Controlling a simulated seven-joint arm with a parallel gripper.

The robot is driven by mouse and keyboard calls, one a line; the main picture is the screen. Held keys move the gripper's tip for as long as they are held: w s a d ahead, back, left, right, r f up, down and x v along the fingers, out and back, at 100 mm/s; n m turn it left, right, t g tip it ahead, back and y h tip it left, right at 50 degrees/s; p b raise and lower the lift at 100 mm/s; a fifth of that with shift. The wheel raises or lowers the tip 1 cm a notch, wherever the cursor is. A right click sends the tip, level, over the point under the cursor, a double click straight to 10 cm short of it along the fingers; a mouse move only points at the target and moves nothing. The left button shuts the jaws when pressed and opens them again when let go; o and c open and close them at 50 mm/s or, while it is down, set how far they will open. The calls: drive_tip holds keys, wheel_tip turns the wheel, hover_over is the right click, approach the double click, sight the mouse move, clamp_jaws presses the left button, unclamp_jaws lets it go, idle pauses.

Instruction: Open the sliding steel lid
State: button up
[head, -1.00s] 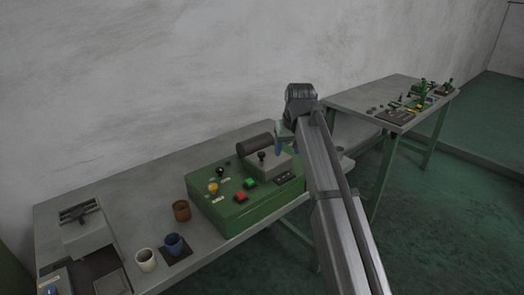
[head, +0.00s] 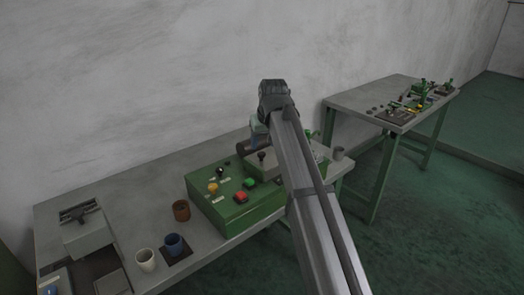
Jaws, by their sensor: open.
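A grey steel plate (head: 270,169) with an upright black knob (head: 262,156) lies on the right part of a green machine box (head: 238,209); it looks like the sliding lid. My arm covers its right part. A dark cylinder (head: 243,148) lies behind it, partly hidden. My gripper (head: 257,138) is over the back of the machine, in line with the knob and above it in the picture. The fingers are small and bluish, pointing down, and look empty. I cannot tell the exact gap between fingers and knob.
Red, green, yellow and black controls sit on the machine's left part. A brown cup (head: 181,210), a white cup (head: 146,260) and a blue cup (head: 174,245) stand left of it. A grey device (head: 86,233) is at far left. A second table (head: 360,95) stands right.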

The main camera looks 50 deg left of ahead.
sight(261, 153)
drive_tip(key=shift+x, duration=2.65)
drive_tip(key=shift+c, duration=0.4)
clamp_jaws()
